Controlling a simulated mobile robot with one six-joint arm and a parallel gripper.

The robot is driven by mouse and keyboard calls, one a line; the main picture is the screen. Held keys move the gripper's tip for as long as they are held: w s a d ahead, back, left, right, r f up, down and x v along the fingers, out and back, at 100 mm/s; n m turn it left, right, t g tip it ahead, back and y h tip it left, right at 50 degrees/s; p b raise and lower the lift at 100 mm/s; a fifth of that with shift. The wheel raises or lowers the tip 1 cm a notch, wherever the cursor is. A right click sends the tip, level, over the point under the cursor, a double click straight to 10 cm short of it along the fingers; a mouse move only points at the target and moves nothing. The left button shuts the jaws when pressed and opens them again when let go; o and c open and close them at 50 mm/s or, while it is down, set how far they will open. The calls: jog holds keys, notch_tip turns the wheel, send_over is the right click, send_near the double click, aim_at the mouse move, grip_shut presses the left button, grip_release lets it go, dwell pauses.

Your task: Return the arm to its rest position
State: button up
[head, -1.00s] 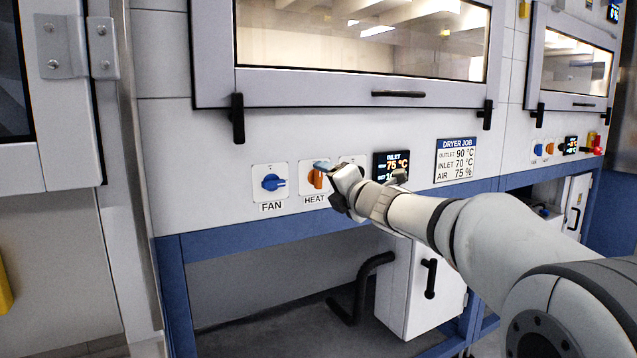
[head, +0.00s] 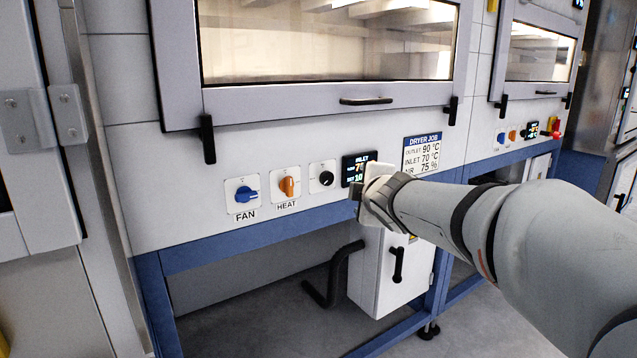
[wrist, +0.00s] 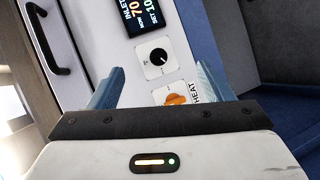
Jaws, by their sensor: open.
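My arm reaches in from the right in the head view, and my gripper (head: 366,192) is in front of the dryer panel, below the inlet display (head: 358,168). In the wrist view my gripper (wrist: 158,88) has its two blue fingers spread apart with nothing between them. Beyond them show the black knob (wrist: 158,57) and the orange HEAT knob (wrist: 175,99). In the head view the blue FAN knob (head: 246,195), the orange HEAT knob (head: 289,186) and the black knob (head: 326,178) are uncovered.
A dryer job sign (head: 424,153) is on the panel to the right. Above are a window door with a black handle (head: 366,101). Below, a blue frame beam (head: 230,246), a black bent pipe (head: 335,275) and a white cabinet (head: 380,285) stand under the panel.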

jog(key=s+d+m+g+h+p, duration=0.1)
jog(key=s+d+m+g+p, duration=0.2)
jog(key=s, duration=1.2)
jog(key=s+d+m+g+p, duration=0.3)
jog(key=s+m+g+p, duration=0.5)
jog(key=s+m+p, duration=0.6)
jog(key=s+p, duration=0.2)
jog(key=p, duration=0.1)
jog(key=shift+r+g+h, duration=0.15)
jog(key=shift+g+h, duration=0.25)
